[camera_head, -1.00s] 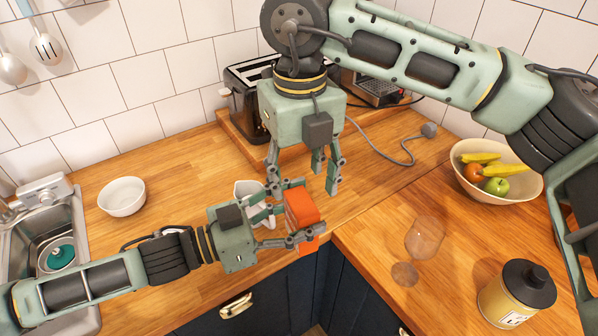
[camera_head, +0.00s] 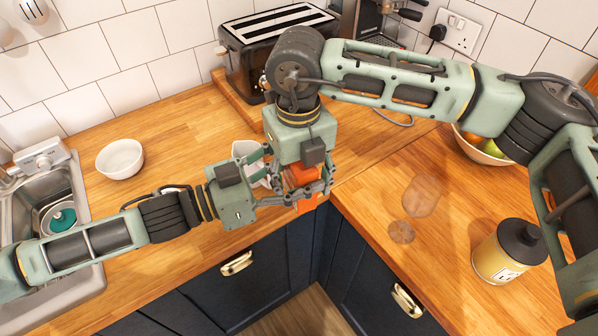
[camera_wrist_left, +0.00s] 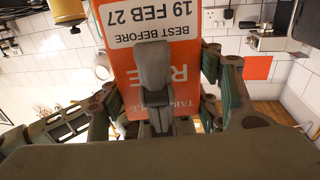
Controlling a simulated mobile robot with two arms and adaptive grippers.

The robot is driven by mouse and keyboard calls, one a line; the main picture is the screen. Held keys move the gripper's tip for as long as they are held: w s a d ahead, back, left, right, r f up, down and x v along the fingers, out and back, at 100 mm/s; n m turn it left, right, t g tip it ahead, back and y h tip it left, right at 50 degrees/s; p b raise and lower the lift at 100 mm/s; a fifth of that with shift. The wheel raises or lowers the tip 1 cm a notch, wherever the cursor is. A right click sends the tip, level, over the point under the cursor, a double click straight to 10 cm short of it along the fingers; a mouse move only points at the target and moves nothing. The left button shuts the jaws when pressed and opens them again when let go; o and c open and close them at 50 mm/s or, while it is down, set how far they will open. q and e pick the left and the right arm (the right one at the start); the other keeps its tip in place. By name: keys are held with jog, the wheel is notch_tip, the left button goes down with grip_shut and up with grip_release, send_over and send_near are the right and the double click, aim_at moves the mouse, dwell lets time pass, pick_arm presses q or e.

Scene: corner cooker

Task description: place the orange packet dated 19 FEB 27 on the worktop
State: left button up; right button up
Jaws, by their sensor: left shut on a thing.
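The orange packet (camera_head: 308,203) is held above the worktop's front edge near the inner corner. Its printed face in the left wrist view (camera_wrist_left: 170,75) reads BEST BEFORE 19 FEB 27, upside down. My left gripper (camera_head: 290,196) comes in from the left and is shut on the packet. My right gripper (camera_head: 312,182) points down over the packet, its fingers around or beside it; overlap hides whether they touch or grip it. The wooden worktop (camera_head: 200,120) lies behind and to both sides.
A white vessel (camera_head: 246,152) stands close behind my left gripper. A white bowl (camera_head: 120,158), the sink (camera_head: 60,190) and a toaster (camera_head: 262,45) are to the left and back. A clear glass (camera_head: 421,195), a yellow canister (camera_head: 500,252) and a fruit bowl (camera_head: 474,148) stand right.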

jog(key=c, duration=1.3)
pick_arm(q)
jog(key=o, duration=1.5)
pick_arm(e)
grip_shut()
